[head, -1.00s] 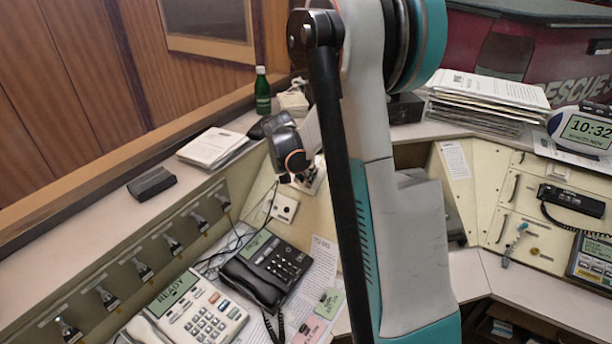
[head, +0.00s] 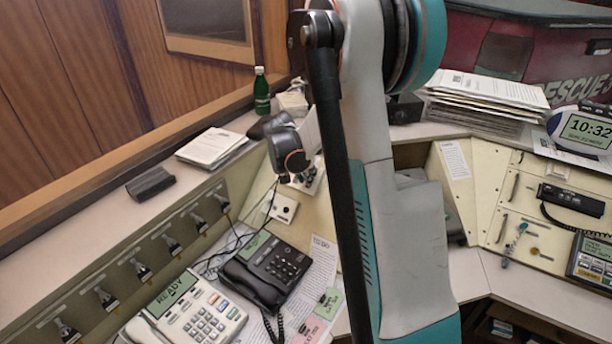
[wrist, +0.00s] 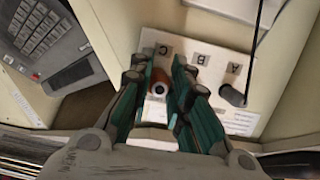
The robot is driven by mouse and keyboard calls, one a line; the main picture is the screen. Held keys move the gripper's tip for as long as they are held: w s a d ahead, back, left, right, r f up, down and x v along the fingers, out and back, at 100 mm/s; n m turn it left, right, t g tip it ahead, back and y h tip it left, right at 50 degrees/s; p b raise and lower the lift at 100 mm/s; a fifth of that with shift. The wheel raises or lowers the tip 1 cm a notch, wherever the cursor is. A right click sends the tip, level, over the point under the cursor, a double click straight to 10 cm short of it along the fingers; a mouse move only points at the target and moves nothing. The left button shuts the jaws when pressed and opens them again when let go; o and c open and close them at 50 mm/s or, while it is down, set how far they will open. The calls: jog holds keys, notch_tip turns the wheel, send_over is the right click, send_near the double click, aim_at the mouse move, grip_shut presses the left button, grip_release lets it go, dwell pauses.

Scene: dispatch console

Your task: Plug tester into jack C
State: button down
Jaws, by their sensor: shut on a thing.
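In the wrist view my gripper (wrist: 162,84) is shut on the tester (wrist: 161,75), an orange-brown cylinder with a pale end. The tester sits between the teal fingers, over the white jack plate (wrist: 205,58). The plate has labels C, B and A from left to right. The tester is just below label C (wrist: 163,49); jack C itself is hidden, and I cannot tell whether the tester has entered it. A dark plug (wrist: 233,95) stands below label A. In the head view my arm hides the fingers and the tester.
A black desk phone (head: 265,268) and a light phone (head: 190,310) stand in front of the panel. A grey phone (wrist: 50,45) is left of the plate in the wrist view. A dark cable (wrist: 257,35) rises past the plate. A green bottle (head: 262,92) stands behind.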

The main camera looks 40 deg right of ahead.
jog(key=shift+d+f, duration=0.1)
jog(key=shift+f, duration=0.05)
jog(key=c, duration=1.4)
grip_release()
jog(key=o, duration=0.5)
jog(key=shift+c, duration=0.2)
jog(key=s+a+r+p, duration=0.1)
jog(key=a+r+p, duration=0.2)
jog(key=a+r, duration=0.1)
jog(key=shift+s+a+r, duration=0.25)
jog(key=shift+r, duration=0.3)
